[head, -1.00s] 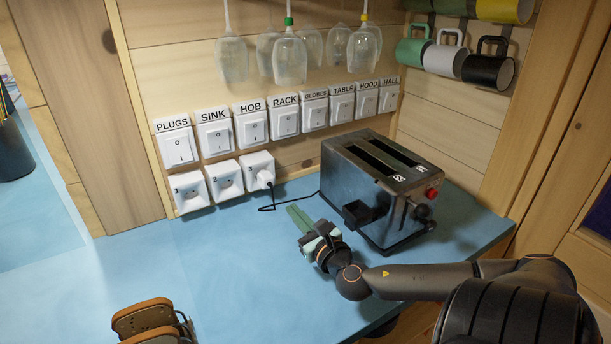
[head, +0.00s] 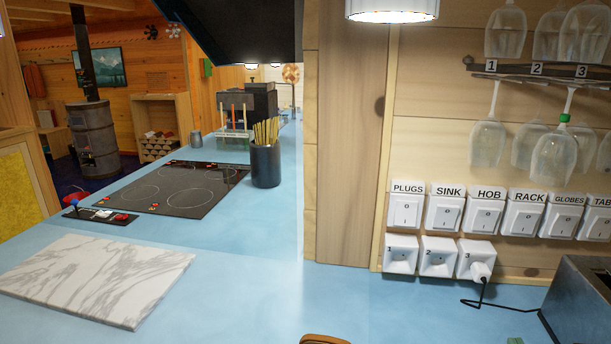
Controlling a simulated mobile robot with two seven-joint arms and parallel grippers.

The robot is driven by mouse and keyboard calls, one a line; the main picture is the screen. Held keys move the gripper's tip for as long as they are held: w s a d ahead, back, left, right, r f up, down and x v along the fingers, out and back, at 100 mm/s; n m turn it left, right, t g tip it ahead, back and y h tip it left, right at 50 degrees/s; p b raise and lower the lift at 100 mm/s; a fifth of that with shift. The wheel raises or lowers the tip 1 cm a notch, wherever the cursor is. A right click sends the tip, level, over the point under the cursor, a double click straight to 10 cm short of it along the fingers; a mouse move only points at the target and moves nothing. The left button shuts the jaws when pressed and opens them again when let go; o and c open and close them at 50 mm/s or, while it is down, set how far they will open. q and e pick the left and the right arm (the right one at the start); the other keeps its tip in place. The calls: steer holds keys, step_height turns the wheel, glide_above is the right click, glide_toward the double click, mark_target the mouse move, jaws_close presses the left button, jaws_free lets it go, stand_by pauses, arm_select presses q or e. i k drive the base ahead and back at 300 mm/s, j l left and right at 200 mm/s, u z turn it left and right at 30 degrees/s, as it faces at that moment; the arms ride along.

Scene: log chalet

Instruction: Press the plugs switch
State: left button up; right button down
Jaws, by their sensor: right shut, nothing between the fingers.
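The PLUGS switch (head: 406,211) is a white rocker switch on the wooden wall, at the left end of a row of labelled switches. Its label sits above it, and nothing covers it. Just the green tip of my right gripper (head: 515,340) shows at the bottom edge, low over the counter beside the toaster. It is shut and empty, well below and to the right of the PLUGS switch, and apart from it. The rest of that gripper is out of frame. My left gripper is not in view.
Below the switches are sockets 1 (head: 400,256), 2 and 3, with a plug and black cord in socket 3. The toaster (head: 580,300) stands at right. Glasses hang above. A marble board (head: 95,278) and hob (head: 175,190) lie left. Counter below the sockets is mostly clear.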

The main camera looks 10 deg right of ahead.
mark_target(405, 214)
steer(key=k+j, duration=0.2)
steer(key=k, duration=0.25)
steer(key=k+j, duration=0.2)
steer(key=k, duration=0.25)
